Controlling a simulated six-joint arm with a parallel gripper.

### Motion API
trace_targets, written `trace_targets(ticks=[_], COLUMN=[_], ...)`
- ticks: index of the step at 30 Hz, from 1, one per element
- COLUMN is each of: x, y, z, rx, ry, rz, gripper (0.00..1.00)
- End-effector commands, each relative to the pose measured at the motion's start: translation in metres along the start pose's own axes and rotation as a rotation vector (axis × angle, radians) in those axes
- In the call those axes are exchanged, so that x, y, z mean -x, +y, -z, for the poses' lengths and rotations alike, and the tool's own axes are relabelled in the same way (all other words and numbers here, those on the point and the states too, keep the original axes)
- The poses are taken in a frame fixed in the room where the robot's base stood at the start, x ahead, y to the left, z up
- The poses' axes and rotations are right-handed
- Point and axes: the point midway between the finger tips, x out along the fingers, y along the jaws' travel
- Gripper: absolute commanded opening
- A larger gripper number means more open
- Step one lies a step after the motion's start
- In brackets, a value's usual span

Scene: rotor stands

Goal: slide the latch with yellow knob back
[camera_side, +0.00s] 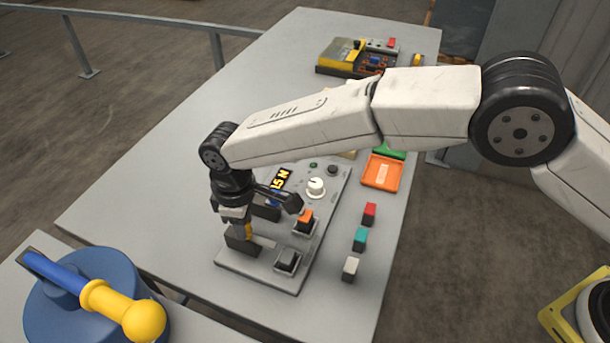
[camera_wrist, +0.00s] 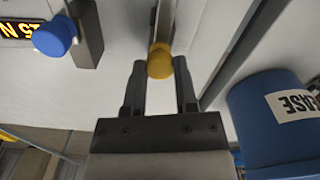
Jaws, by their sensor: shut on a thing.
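The latch's yellow knob (camera_wrist: 160,63) sits between the two fingertips of my gripper (camera_wrist: 159,75) in the wrist view, and the gripper is shut on it. A narrow latch bar (camera_wrist: 163,22) runs up from the knob in that view. In the side view my gripper (camera_side: 241,236) reaches down at the left part of the grey control panel (camera_side: 235,268). Only a sliver of the yellow knob (camera_side: 249,231) shows there, beside dark blocks. The fingers and dark blocks hide most of the latch there.
A blue knob (camera_wrist: 55,37) and a lit display (camera_wrist: 17,29) lie left of the gripper in the wrist view. A blue drum (camera_wrist: 245,100) stands at its right. Orange (camera_side: 305,216) and black (camera_side: 287,261) switches are on the panel. The table's left side is clear.

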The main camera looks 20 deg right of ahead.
Motion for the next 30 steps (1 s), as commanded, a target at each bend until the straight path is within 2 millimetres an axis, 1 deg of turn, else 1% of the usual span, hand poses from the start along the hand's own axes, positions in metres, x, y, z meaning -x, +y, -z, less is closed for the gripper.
trace_targets(ticks=[3, 9, 22, 23, 24, 25, 26, 30], x=[0.001, 0.001, 0.002, 0.002, 0.002, 0.002, 0.002, 0.001], y=[0.002, 0.005, 0.007, 0.007, 0.007, 0.007, 0.006, 0.006], z=[0.009, 0.020, 0.025, 0.025, 0.025, 0.024, 0.024, 0.023], rx=[0.000, 0.000, 0.000, 0.000, 0.000, 0.000, 0.000, 0.000], ry=[0.004, 0.002, 0.011, 0.011, 0.010, 0.009, 0.008, 0.005], rz=[-0.001, -0.001, -0.003, -0.003, -0.003, -0.003, -0.003, -0.002], gripper=[0.00, 0.00, 0.00, 0.42, 0.55, 0.64, 0.72, 0.72])
